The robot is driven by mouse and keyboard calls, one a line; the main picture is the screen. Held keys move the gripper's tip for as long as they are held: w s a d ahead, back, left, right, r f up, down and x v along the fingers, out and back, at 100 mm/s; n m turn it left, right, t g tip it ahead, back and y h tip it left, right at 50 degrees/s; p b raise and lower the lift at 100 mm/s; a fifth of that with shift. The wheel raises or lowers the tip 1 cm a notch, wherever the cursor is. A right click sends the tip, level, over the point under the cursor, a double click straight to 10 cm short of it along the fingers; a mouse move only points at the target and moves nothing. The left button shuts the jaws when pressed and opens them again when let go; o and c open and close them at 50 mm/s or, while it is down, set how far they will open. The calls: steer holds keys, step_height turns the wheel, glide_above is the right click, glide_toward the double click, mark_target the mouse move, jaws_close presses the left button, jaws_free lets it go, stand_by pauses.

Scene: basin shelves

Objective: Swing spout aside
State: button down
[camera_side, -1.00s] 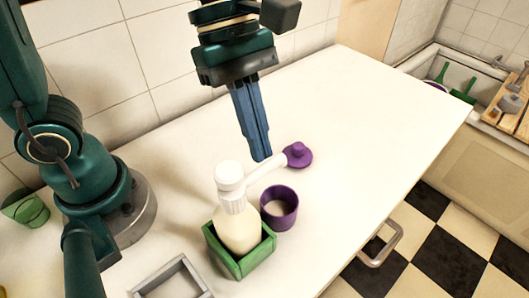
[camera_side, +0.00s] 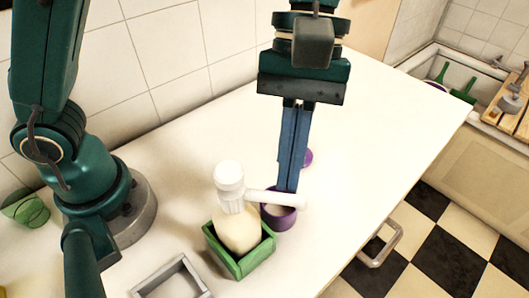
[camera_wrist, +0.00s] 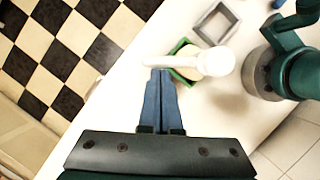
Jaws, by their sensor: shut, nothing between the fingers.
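A cream pump bottle (camera_side: 238,232) with a white pump head (camera_side: 229,176) stands in a green holder (camera_side: 240,265) on the white counter. Its white spout (camera_side: 262,198) points right, over the purple cup (camera_side: 282,222). In the wrist view the spout (camera_wrist: 168,60) runs left from the pump head (camera_wrist: 216,62). My gripper (camera_side: 287,190) is shut and empty, its blue fingers pointing down just behind the spout near its tip. The fingertips (camera_wrist: 160,71) look to be at or against the spout; I cannot tell contact for sure.
A purple lid (camera_side: 308,158) lies behind my fingers, mostly hidden. A grey square frame (camera_side: 172,280) lies in front of the holder. A green cup (camera_side: 28,210) stands at far left. The counter to the back and right is clear.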

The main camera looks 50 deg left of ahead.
mark_target(263, 196)
steer(key=d+m, duration=0.1)
steer(key=s+m+y, duration=0.1)
steer(key=m, duration=0.1)
steer(key=shift+s+d+g, duration=0.1)
steer(key=shift+d+g, duration=0.2)
steer(key=shift+d, duration=0.05)
steer(key=shift+s+d, duration=0.4)
steer(key=shift+s, duration=0.25)
steer(key=shift+s+a, duration=0.45)
steer(key=shift+a, duration=0.2)
